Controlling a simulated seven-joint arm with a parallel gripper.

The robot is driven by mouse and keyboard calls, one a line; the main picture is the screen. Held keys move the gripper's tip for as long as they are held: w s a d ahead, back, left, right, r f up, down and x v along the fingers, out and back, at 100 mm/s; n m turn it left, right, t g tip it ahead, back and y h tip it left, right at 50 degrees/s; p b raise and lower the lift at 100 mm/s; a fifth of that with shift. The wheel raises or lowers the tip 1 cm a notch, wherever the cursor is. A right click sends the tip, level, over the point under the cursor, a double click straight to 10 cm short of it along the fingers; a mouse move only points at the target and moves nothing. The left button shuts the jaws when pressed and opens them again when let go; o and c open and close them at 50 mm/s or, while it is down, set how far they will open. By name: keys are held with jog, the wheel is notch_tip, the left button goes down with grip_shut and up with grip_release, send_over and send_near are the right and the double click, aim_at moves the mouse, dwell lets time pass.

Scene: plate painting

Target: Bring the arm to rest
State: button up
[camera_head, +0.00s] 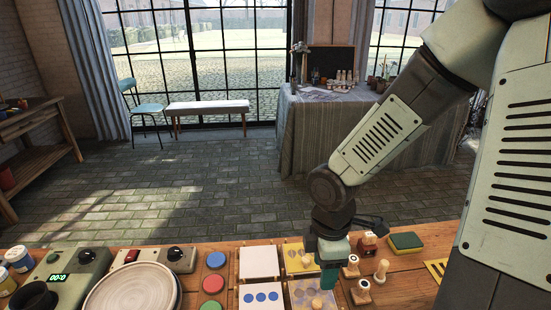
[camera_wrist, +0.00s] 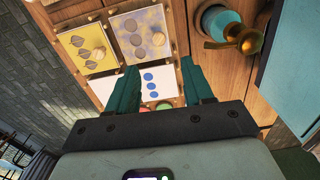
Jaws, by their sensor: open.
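My gripper (camera_head: 328,274) hangs pointing down over the right part of the wooden workbench (camera_head: 398,280) in the head view, above the patterned cards. Its two teal fingers (camera_wrist: 162,82) are spread apart in the wrist view, with nothing between them but the bench and cards beyond. The arm is bent, reaching down from the upper right. The gripper hides part of a grey-yellow dotted card (camera_head: 300,291), which shows more fully in the wrist view (camera_wrist: 153,20).
Wooden stamps (camera_head: 361,294) and a green-yellow sponge (camera_head: 406,241) stand right of the gripper. Air above the bench is clear.

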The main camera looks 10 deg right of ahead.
jog(key=s+a+r+m+t, duration=0.1)
jog(key=s+r+m+t, duration=0.2)
jog(key=r+m, duration=0.6)
jog(key=s+a+r+m+t, duration=0.1)
jog(key=s+r+m, duration=0.6)
jog(key=r, duration=0.9)
jog(key=shift+s+r+m+t+y, duration=0.2)
jog(key=shift+m+t+y, duration=0.1)
jog(key=shift+m+t, duration=0.7)
